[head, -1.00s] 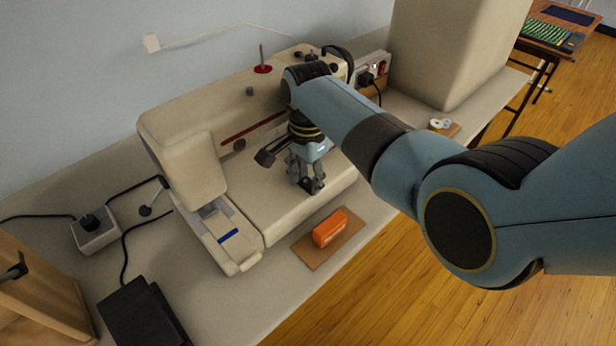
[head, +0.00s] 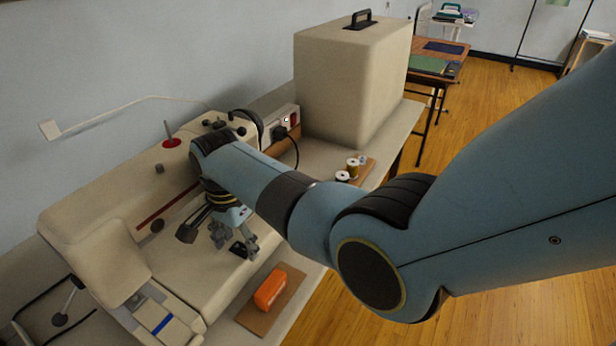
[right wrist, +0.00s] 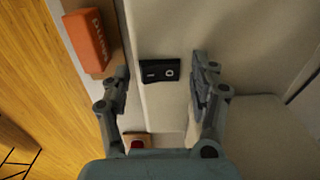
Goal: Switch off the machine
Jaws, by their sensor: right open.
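The machine is a cream sewing machine (head: 110,190) on the table along the wall. A black rocker switch (right wrist: 160,71) with "I" and "O" marks sits on its cream surface in the right wrist view. It also shows partly, dark and small, by the fingers in the head view (head: 238,249). I cannot tell which side is pressed. My right gripper (right wrist: 160,78) is open and empty, its fingers on either side of the switch in that view. It also shows in the head view (head: 233,244), low over the machine's bed. My left gripper is out of view.
An orange box (head: 270,289) lies on a brown board (head: 256,318) in front of the machine. Thread spools (head: 352,165) and a large beige case (head: 345,85) stand to the right.

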